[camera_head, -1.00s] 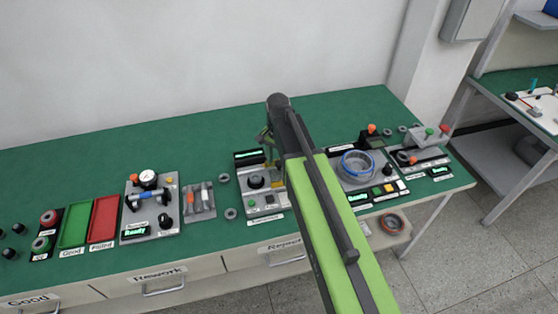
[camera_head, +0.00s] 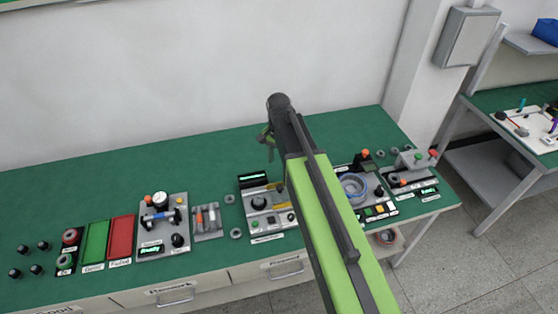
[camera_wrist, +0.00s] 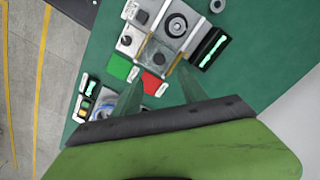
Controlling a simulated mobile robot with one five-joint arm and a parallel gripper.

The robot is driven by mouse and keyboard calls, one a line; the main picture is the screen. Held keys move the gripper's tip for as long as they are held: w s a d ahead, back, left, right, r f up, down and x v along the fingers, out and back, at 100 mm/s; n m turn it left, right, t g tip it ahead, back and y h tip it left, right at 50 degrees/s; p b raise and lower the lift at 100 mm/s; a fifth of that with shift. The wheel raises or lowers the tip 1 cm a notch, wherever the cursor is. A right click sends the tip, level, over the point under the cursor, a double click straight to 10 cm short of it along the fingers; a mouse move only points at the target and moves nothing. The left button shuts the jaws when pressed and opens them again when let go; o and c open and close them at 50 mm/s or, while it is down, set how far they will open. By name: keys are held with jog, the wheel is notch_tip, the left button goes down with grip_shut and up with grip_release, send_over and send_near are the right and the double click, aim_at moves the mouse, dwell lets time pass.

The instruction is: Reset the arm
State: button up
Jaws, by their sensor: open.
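My arm, with a green link and a dark wrist, reaches over the green workbench (camera_head: 100,190) in the head view. My gripper (camera_head: 266,136) is at its far end, seen small and partly hidden by the wrist. In the wrist view the two fingers of my gripper (camera_wrist: 158,88) stand apart, with nothing held between them. Beneath them lies a grey station with a round knob (camera_wrist: 177,27), which also shows in the head view (camera_head: 258,203). The fingers appear above the bench, apart from the station.
Left of my arm are a gauge station (camera_head: 162,222), a green tray (camera_head: 95,243) and a red tray (camera_head: 121,238). A station with a coil ring (camera_head: 353,187) is partly behind my arm. A second bench (camera_head: 500,100) stands right. Bare floor (camera_head: 470,270) lies between.

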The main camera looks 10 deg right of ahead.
notch_tip(320, 180, up, 3)
jog(key=shift+r+p, duration=0.1)
jog(key=shift+p, duration=0.7)
jog(key=s+d+f+n+b, duration=0.2)
jog(key=s+f+n+b, duration=0.6)
jog(key=s+f+b, duration=0.4)
jog(key=shift+s+f, duration=0.15)
jog(key=shift+d, duration=0.1)
jog(key=shift+c, duration=0.4)
dwell(1.8)
